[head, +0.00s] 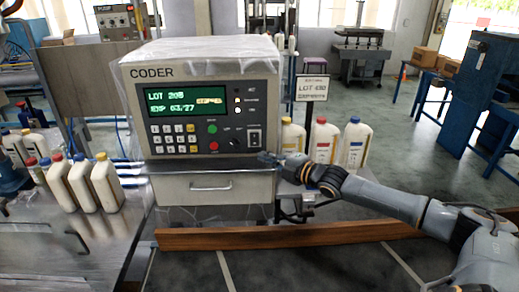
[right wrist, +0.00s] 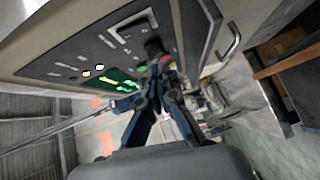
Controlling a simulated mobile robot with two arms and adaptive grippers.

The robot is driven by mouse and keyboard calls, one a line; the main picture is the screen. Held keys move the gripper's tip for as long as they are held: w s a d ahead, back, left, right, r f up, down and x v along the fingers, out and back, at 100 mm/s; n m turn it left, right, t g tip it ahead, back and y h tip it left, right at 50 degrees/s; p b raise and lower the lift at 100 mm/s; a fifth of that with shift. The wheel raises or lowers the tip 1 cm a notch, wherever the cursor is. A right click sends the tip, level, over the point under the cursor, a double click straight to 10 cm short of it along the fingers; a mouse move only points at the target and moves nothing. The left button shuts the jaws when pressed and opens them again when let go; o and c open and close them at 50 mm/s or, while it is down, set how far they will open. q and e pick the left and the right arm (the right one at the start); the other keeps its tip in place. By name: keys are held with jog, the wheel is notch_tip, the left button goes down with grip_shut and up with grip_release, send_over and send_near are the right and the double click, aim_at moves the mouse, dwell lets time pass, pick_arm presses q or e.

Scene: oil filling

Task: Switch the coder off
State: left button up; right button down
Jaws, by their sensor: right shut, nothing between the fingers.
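The coder (head: 150,95), a pale box under clear plastic, stands on the metal table with its green display lit, reading LOT 205 and EXP 03/27. Its panel holds a keypad, a green button (head: 212,128), a red button (head: 213,146), a small dark knob (head: 233,142) and a framed rocker switch (head: 254,137) at the lower right. My right gripper (head: 266,157) is shut and empty, just below and right of the switch. In the right wrist view its closed fingertips (right wrist: 158,72) are close to the panel; contact cannot be told. My left gripper is not visible.
A drawer (head: 215,188) is under the coder. White bottles with coloured caps (head: 104,185) stand at left; more (head: 354,143) stand behind my right arm, near a LOT sign (head: 312,88). A wooden rail (head: 270,236) runs along the front.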

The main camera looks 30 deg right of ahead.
aim_at(255, 139)
jog(key=p+x, duration=0.1)
jog(key=x, duration=0.2)
jog(key=shift+r, duration=0.2)
jog(key=shift+w+d+f+p, duration=0.25)
jog(key=shift+w+d+p, duration=0.15)
jog(key=shift+w+d, duration=0.25)
jog(key=shift+w+d+f+p, duration=0.2)
jog(key=shift+w+d+p, duration=0.2)
jog(key=shift+w, duration=0.45)
jog(key=shift+f, duration=0.2)
jog(key=b, duration=0.1)
jog(key=f+b, duration=0.1)
jog(key=b, duration=0.1)
jog(key=shift+w+d+n, duration=0.1)
jog(key=shift+w+n, duration=0.15)
jog(key=shift+n, duration=0.05)
jog(key=shift+r, duration=0.5)
jog(key=shift+w+d, duration=0.1)
jog(key=shift+w, duration=0.05)
jog(key=shift+f, duration=0.1)
